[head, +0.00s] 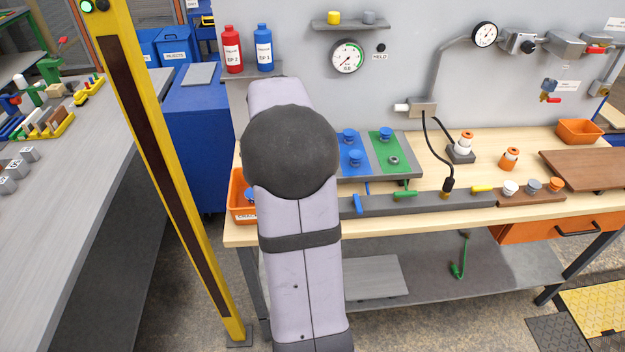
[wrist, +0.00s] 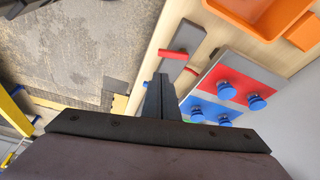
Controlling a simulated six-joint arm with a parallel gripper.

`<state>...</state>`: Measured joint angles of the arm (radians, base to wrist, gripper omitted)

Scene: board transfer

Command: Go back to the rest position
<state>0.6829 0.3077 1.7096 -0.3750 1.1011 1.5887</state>
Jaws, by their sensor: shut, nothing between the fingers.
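My gripper (wrist: 160,98) shows in the wrist view with its two dark fingers together and nothing between them. It is above the front part of the wooden bench, near a grey rail with red levers. In the head view my arm covers the left part of the bench and hides the gripper. A board with a red panel (wrist: 240,75) and blue knobs lies beside the fingers in the wrist view. In the head view a blue panel (head: 350,172) and a green panel (head: 384,144) of the board show right of my arm.
An orange bin (head: 238,212) is partly hidden by my arm. A grey rail (head: 375,205) with coloured levers runs along the bench's front. A yellow post (head: 165,165) stands left of my arm. Red and blue bottles (head: 232,50) stand on a shelf behind. A brown board (head: 590,167) lies at right.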

